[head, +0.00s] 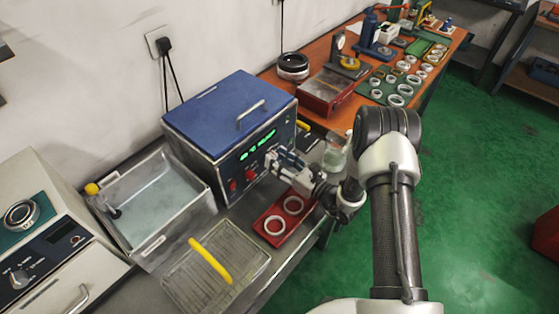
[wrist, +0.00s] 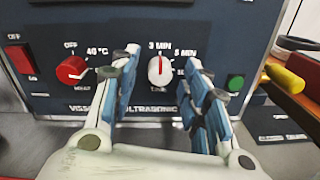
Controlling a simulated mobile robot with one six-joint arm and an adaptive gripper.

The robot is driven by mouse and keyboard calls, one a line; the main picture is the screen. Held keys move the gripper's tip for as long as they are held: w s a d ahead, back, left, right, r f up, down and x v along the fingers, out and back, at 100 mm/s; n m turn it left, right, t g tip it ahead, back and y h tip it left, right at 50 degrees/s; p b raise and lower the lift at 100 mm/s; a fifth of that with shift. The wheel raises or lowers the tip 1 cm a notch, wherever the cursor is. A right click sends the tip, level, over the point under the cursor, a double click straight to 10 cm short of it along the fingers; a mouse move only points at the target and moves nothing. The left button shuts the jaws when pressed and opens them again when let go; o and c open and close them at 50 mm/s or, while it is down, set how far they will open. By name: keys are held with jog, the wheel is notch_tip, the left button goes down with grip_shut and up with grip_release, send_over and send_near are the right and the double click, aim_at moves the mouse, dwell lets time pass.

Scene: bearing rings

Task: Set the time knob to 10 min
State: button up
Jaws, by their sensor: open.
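The time knob (wrist: 159,70) is pale with a red pointer line, on the dark front panel of the blue-lidded ultrasonic cleaner (head: 228,110). In the wrist view its pointer stands about straight up, towards the "3 MIN" mark; "5 MIN" is to the upper right. Any 10 min mark is hidden behind my right finger. My gripper (wrist: 162,62) is open, with one blue-padded finger on each side of the knob and visible gaps between. In the head view my gripper (head: 276,163) is at the panel and hides the time knob.
A red heat knob (wrist: 71,69) and red switch (wrist: 21,60) are to the left, a green button (wrist: 235,83) to the right. A red tray (head: 258,227) with rings lies in front of the cleaner. A glass beaker (head: 335,157) stands to its right.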

jog(key=shift+c, duration=0.4)
grip_shut()
jog(key=shift+m, duration=0.3)
jog(key=m+p, duration=0.1)
jog(key=m, duration=0.3)
jog(key=m+p, duration=0.1)
jog(key=m, duration=0.4)
jog(key=shift+m+g, duration=0.3)
jog(key=m, duration=0.4)
jog(key=shift+p, duration=0.4)
jog(key=m, duration=0.5)
jog(key=shift+d+p, duration=0.1)
jog(key=shift+p, duration=0.2)
jog(key=shift+m, duration=0.3)
